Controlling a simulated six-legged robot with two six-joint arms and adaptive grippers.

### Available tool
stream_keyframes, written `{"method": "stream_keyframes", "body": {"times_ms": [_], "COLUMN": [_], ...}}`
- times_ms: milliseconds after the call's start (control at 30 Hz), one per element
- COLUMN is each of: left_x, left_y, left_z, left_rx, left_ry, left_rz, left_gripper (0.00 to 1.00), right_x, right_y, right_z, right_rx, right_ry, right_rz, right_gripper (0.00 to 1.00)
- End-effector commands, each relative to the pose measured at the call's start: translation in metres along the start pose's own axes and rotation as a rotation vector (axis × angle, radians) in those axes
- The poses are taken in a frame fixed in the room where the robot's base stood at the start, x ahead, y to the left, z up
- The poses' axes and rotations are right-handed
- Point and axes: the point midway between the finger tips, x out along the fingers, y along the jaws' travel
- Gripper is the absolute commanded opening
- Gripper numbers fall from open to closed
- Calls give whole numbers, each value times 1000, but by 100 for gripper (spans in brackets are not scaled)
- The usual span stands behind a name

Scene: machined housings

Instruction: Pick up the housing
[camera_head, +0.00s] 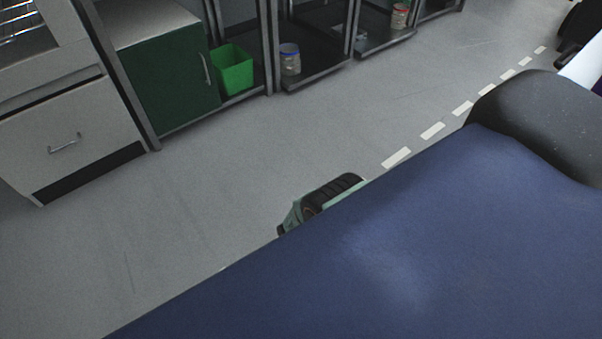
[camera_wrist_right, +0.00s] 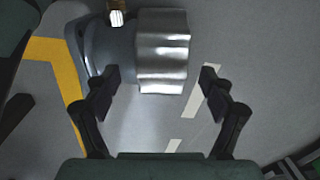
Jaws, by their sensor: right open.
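A shiny silver metal housing (camera_wrist_right: 163,52) shows in the upper middle of the right wrist view, with ribbed or wavy reflections on its side. A smooth grey rounded body adjoins it on the left; I cannot tell whether it is part of the same piece. My right gripper (camera_wrist_right: 159,75) is open, its two dark fingers apart on either side of the housing's lower part in the picture. No contact shows, and the depth between fingers and housing is hard to judge. The housing is not recognisable in the head view. My left gripper is not in view.
In the head view a large blue surface (camera_head: 400,250) fills the lower right. A small green and black object (camera_head: 318,203) shows at its edge. Cabinets, a green bin (camera_head: 232,70) and jars stand at the back. The grey floor between is clear. A yellow floor stripe (camera_wrist_right: 62,75) shows.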

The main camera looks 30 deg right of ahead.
Motion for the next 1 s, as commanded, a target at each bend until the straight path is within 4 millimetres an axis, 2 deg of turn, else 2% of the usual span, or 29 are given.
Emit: {"method": "stream_keyframes", "body": {"times_ms": [267, 1000], "left_x": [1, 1], "left_y": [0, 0], "left_z": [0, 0], "left_rx": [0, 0], "left_ry": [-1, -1], "left_rz": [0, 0], "left_gripper": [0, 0], "right_x": [2, 2], "right_y": [-1, 5], "right_z": [2, -2], "right_rx": [1, 3], "right_ry": [0, 0], "right_rz": [-1, 1], "right_gripper": [83, 20]}}
